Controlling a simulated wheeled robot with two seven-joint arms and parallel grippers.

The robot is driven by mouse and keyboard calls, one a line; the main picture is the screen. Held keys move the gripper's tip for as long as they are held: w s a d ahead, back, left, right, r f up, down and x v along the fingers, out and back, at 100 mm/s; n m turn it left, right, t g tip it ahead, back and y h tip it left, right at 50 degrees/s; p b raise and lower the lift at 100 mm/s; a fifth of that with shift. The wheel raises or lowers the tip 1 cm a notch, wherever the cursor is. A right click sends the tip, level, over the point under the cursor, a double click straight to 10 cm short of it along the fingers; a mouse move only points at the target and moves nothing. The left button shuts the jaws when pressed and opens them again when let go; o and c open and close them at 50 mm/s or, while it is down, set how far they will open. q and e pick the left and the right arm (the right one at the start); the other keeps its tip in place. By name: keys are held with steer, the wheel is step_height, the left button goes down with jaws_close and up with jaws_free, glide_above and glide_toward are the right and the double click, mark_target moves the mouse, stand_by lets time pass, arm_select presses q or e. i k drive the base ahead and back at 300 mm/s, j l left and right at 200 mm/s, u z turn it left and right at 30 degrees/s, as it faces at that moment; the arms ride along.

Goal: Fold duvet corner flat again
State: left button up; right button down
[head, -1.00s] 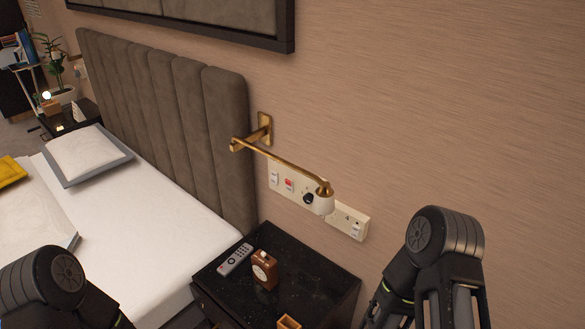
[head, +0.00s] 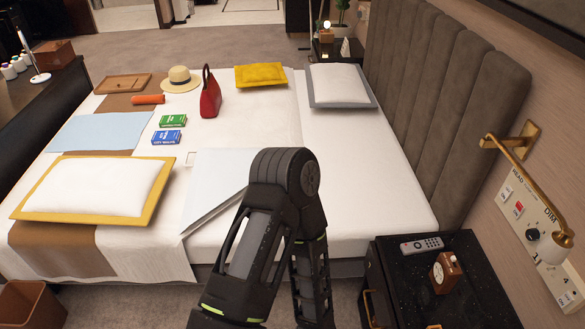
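The white duvet (head: 270,125) lies over the bed in the head view. At its near edge, toward the pillow end, a pale grey-white corner flap (head: 222,178) shows as an angular piece with a darker slanting edge. My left arm's dark elbow stands in front of the flap's right part and hides it. The bare white sheet (head: 385,175) lies between the duvet and the headboard. Neither gripper shows; only links of my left arm are in view, rising from the bottom middle.
A yellow-edged white pillow (head: 97,187) lies left of the flap. A red handbag (head: 210,98), a straw hat (head: 181,78) and boxes stand farther across the bed.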

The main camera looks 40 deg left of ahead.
mark_target(219, 176)
steer(key=k+j+u, duration=0.2)
steer(key=j, duration=0.55)
steer(key=k+j+u, duration=0.2)
steer(key=j, duration=0.6)
steer(key=k+j+u, duration=0.25)
steer(key=j, duration=0.6)
steer(key=j+u, duration=0.2)
steer(key=j, duration=0.6)
steer(key=i+l+z, duration=0.15)
steer(key=i+l, duration=0.2)
steer(key=i+l+z, duration=0.15)
steer(key=i+l, duration=0.15)
steer(key=i, duration=0.15)
steer(key=i+l+z, duration=0.15)
steer(key=i, duration=0.3)
